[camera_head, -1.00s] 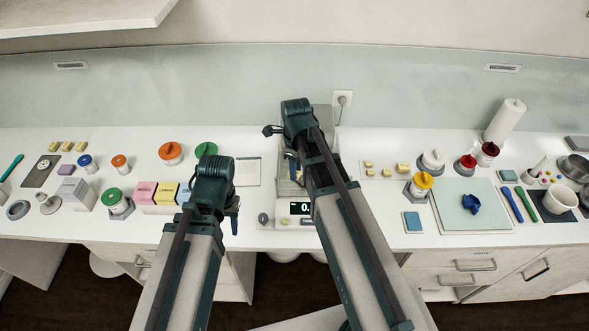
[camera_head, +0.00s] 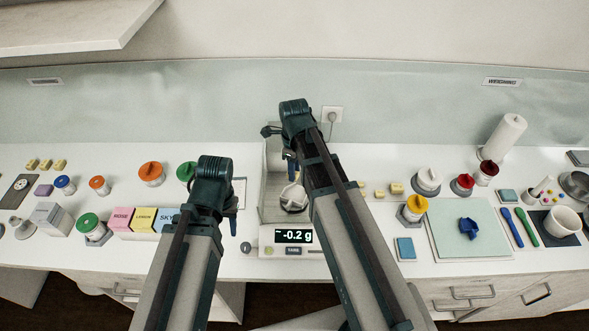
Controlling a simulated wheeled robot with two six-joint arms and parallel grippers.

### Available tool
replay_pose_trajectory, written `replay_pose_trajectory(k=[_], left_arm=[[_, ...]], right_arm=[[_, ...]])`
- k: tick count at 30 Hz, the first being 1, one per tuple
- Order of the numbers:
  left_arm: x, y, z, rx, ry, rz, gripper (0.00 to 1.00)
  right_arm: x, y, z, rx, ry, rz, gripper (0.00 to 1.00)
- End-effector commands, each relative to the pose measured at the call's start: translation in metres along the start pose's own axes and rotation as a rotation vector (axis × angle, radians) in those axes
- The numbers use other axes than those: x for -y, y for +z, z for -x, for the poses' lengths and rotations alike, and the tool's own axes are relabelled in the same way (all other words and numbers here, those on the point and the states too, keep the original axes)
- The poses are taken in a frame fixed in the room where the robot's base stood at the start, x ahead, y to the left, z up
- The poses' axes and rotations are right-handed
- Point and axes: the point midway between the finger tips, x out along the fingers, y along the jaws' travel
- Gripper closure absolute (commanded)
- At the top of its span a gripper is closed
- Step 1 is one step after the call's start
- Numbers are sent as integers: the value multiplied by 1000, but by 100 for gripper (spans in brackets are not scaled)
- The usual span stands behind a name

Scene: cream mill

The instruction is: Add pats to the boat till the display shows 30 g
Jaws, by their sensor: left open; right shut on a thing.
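The balance (camera_head: 270,205) stands at the centre, and its display (camera_head: 293,237) reads -0.2 g. A white boat (camera_head: 293,197) sits inside its open-fronted chamber, partly hidden by my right arm. My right gripper (camera_head: 291,167) points down above the boat, mostly hidden by its own arm. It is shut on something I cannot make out. Small yellow pats (camera_head: 396,188) lie on the counter just right of my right arm, some partly hidden by it. My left gripper (camera_head: 233,218) is open, left of the balance, and its fingers show little.
Pink, yellow and blue boxes (camera_head: 146,218) and lidded jars (camera_head: 150,173) stand at left. More yellow blocks (camera_head: 45,164) lie at far left. Right are a yellow-lidded jar (camera_head: 415,207), a pale mat (camera_head: 470,230) with a blue piece (camera_head: 468,228), and a paper roll (camera_head: 502,138).

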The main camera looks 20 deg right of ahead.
Motion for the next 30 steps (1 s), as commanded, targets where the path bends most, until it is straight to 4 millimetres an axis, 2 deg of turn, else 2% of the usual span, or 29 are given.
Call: replay_pose_trajectory(k=[8,30], left_arm=[[-2,-2,-20,-1,0,2,55],[-9,-7,-103,-2,-2,-7,55]], right_arm=[[0,0,-20,0,0,0,100],[0,0,-104,0,0,0,100]])
